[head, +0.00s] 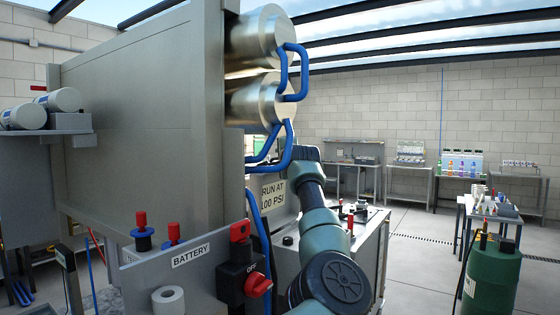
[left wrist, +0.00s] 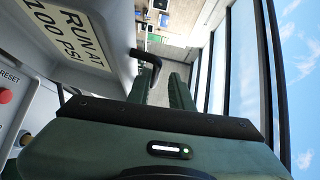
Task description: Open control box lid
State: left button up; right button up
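The control box is the pale grey box with the "RUN AT 100 PSI" label (head: 272,192). In the head view it is mostly hidden behind my left arm and the steel panel. In the left wrist view the label (left wrist: 72,32) is at the upper left, on a grey face. A black bent handle (left wrist: 152,66) sticks out from that face. My left gripper (left wrist: 161,90) is open, its two green fingers apart, with the handle by the gap between them. Whether they touch the handle I cannot tell. In the head view my left gripper is hidden. My right gripper is not in view.
A large steel panel (head: 140,120) and metal cylinders (head: 258,100) with blue hoses (head: 288,140) stand close by. A red battery switch (head: 244,275) is in front. A red reset button (left wrist: 5,96) shows beside the label. A green tank (head: 490,275) stands right; open floor lies beyond.

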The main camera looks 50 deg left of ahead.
pick_arm(q)
jog(key=b+v, duration=0.3)
jog(key=v, duration=0.3)
jog(key=shift+s+d+b, duration=0.25)
jog(key=shift+d+b, duration=0.05)
jog(key=shift+b, duration=0.05)
jog(key=shift+s+d+r, duration=0.1)
